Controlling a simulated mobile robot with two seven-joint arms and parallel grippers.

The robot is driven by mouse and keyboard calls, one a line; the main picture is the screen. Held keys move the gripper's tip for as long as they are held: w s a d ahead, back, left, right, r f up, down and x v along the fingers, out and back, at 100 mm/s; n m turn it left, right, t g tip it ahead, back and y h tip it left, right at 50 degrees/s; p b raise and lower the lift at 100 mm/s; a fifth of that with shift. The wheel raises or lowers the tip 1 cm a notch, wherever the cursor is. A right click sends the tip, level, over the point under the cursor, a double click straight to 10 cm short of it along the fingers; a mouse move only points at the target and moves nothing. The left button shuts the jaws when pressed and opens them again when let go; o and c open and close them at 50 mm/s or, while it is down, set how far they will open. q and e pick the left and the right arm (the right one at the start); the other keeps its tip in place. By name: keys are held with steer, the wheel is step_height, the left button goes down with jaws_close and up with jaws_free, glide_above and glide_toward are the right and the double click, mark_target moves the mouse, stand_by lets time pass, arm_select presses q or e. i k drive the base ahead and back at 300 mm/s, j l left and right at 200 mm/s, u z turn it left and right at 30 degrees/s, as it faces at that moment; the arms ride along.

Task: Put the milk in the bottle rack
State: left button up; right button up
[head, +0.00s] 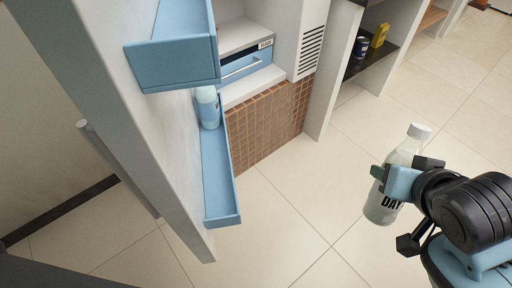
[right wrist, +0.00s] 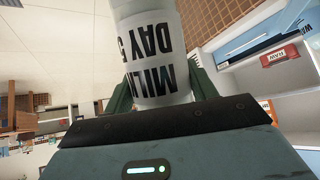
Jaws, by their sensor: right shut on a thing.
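The milk (head: 408,150) is a white bottle with a white cap and black lettering, on the right in the head view. My right gripper (head: 392,181) is shut around its body and holds it nearly upright, slightly tilted, clear of the door. The right wrist view shows the milk (right wrist: 150,45) between the two green fingers (right wrist: 163,92), with "MILK DAY" upside down. The bottle rack (head: 219,178) is the long blue lower shelf on the open door, left of the milk. A pale blue bottle (head: 208,108) stands at its far end; the near part is empty. My left gripper is out of view.
An upper blue door bin (head: 177,62) sits above the rack. The open door (head: 120,90) rises at the left, with a handle (head: 115,165). A blue drawer (head: 246,69) and brown tiled panel (head: 265,120) are behind. The floor between door and milk is clear.

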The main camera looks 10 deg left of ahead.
mark_target(217, 175)
steer(key=i+l+u, duration=0.1)
steer(key=u, duration=0.3)
steer(key=i+l+u, duration=0.1)
steer(key=l+u, duration=0.5)
steer(key=u, duration=0.25)
steer(key=l+u, duration=0.3)
steer(key=u, duration=0.15)
steer(key=l+u, duration=0.4)
steer(key=j, duration=0.1)
